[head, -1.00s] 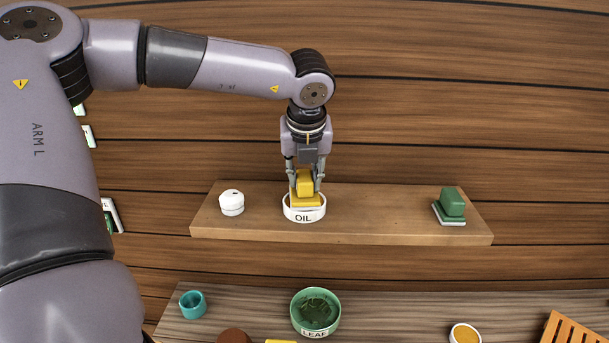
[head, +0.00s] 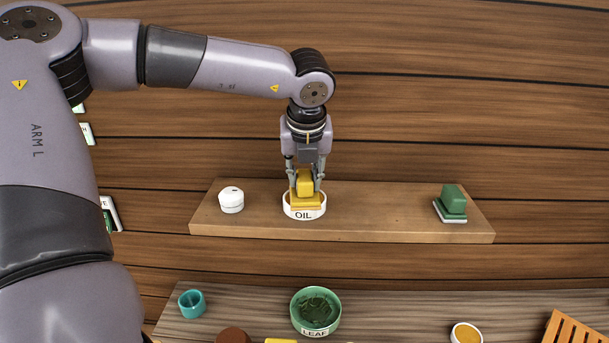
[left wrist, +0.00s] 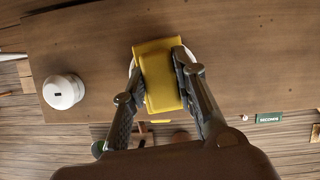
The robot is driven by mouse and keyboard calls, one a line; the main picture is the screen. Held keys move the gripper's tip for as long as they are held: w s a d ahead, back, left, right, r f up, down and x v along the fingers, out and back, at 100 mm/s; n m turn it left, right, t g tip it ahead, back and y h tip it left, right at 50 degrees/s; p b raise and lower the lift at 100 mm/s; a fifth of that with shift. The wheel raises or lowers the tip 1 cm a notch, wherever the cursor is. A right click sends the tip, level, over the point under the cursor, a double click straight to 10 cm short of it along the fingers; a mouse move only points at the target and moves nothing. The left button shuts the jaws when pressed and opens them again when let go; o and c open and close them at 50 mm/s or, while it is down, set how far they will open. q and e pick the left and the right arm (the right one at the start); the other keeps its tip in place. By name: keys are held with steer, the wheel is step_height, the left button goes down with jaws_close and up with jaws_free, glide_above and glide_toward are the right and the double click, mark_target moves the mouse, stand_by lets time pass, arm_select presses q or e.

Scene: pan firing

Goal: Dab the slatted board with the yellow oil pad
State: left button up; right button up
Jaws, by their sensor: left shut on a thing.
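The yellow oil pad (head: 305,188) stands over the white dish labelled OIL (head: 304,214) on the upper shelf. My left gripper (head: 304,180) points down and is shut on the pad's upper block. In the left wrist view the pad (left wrist: 160,75) sits between the two fingers and hides most of the dish. I cannot tell whether the pad's underside touches the dish's inside. An orange slatted board (head: 575,330) shows in part at the lower right corner of the head view. My right gripper is not in view.
The shelf (head: 380,225) also holds a white lidded jar (head: 231,199) at left and a green pad (head: 452,201) at right. On the lower counter are a teal cup (head: 192,304), a green LEAF bowl (head: 316,311) and a white dish with orange filling (head: 466,334). The shelf between the oil dish and green pad is clear.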

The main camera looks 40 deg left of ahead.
mark_target(305, 175)
arm_select(q)
steer(key=shift+f+b, duration=0.1)
steer(key=shift+b, duration=0.2)
stand_by(0.8)
steer(key=shift+s+f+b, duration=0.15)
steer(key=shift+f+b, duration=0.05)
steer(key=shift+b, duration=0.15)
stand_by(1.2)
steer(key=shift+r, duration=0.15)
step_height(305, 175, up, 2)
steer(key=shift+r+p, duration=0.1)
steer(key=shift+p, duration=0.3)
steer(key=shift+w+r+p, duration=0.2)
steer(key=shift+r+p, duration=0.7)
steer(key=shift+r, duration=1.55)
